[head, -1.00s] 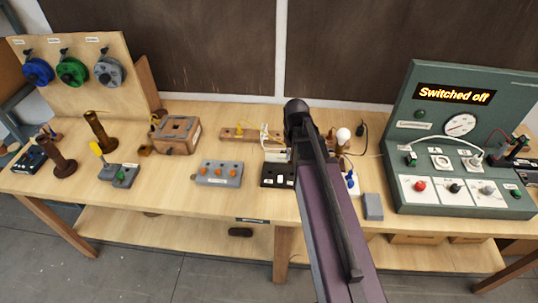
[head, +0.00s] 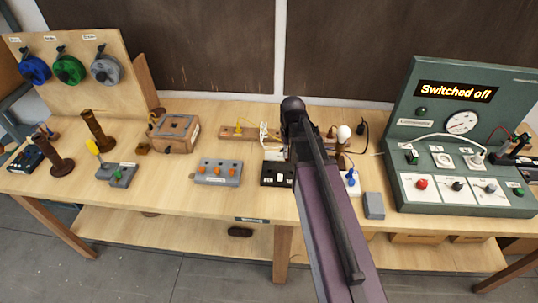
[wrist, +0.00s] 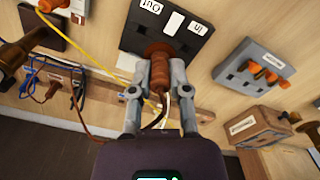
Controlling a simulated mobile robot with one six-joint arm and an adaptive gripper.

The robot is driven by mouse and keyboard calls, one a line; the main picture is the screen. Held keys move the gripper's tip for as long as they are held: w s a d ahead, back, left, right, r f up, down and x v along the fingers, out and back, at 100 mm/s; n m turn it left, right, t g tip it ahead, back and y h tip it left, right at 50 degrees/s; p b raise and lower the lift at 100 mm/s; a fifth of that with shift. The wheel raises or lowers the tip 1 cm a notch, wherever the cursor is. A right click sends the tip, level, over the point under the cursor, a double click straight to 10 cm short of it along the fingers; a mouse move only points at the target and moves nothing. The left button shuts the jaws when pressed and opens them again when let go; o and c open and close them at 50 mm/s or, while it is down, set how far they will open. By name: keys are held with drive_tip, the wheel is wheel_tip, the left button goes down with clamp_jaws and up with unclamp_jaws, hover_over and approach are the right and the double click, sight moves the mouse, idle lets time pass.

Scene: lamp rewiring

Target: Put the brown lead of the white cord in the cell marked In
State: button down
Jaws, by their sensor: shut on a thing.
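My gripper (wrist: 161,82) is shut on the brown lead (wrist: 160,58), a ribbed orange-brown end with a brown wire running back between the fingers. The lead's tip is at the black block (wrist: 136,32) that carries the Out and In labels. The In label (wrist: 197,28) is on the right of the block in the wrist view and the Out label (wrist: 152,6) is further left. I cannot tell whether the tip is inside a cell. In the head view the black block (head: 277,180) stands on the bench, and my arm hides the gripper.
A grey block with orange knobs (head: 217,173) stands left of the black block. A wooden box (head: 174,134) is behind it. A yellow wire (wrist: 85,42) crosses the wrist view. The green test panel (head: 455,130) reads "Switched off". A grey block (head: 374,206) is at the bench's front.

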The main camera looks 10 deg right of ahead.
drive_tip(key=w+a+f+n+b, duration=0.3)
drive_tip(key=w+a+f+b, duration=0.1)
drive_tip(key=w+a+f, duration=0.1)
drive_tip(key=shift+w+a+n, duration=0.3)
drive_tip(key=shift+w, duration=0.25)
drive_tip(key=shift+f+b, duration=0.3)
drive_tip(key=shift+f+b, duration=2.85)
drive_tip(key=shift+b, duration=0.05)
drive_tip(key=shift+f+b, duration=0.55)
drive_tip(key=c, duration=0.5)
unclamp_jaws()
drive_tip(key=shift+r, duration=0.2)
